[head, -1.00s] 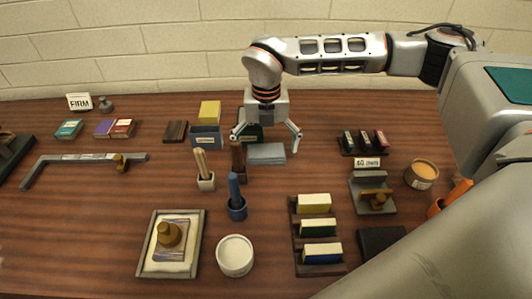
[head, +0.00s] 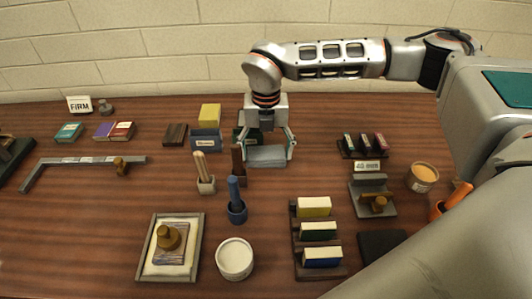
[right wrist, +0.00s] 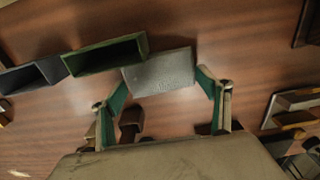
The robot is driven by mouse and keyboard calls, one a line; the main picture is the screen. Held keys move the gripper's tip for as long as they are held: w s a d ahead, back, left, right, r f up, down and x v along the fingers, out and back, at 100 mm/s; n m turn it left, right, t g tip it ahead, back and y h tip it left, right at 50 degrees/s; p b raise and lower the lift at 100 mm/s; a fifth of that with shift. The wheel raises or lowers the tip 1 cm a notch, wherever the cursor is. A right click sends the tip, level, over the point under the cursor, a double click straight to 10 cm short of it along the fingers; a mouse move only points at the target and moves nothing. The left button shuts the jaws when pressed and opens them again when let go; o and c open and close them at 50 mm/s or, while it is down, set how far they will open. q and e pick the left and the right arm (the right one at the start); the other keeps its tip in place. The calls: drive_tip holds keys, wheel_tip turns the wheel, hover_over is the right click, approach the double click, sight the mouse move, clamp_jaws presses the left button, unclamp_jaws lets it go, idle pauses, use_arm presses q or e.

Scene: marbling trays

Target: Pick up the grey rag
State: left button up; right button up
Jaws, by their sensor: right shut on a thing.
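The grey rag (head: 267,157) is a flat, folded block on the table, behind the blue-handled brush, in the head view. My right gripper (head: 267,150) reaches down over it and is shut on it, with one finger at each short end. In the right wrist view the rag (right wrist: 160,74) lies between the green-padded fingertips (right wrist: 160,88). It appears at table level; I cannot tell whether it is clear of the wood. My left gripper is not in view.
A dark upright piece (head: 238,161) stands close left of the rag. A green open box (right wrist: 104,56) is just behind it. Bare table lies right of the rag.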

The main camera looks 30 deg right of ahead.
sight(266, 155)
wheel_tip(266, 155, up, 20)
drive_tip(key=shift+f, duration=0.2)
drive_tip(key=shift+o, duration=0.3)
idle(0.4)
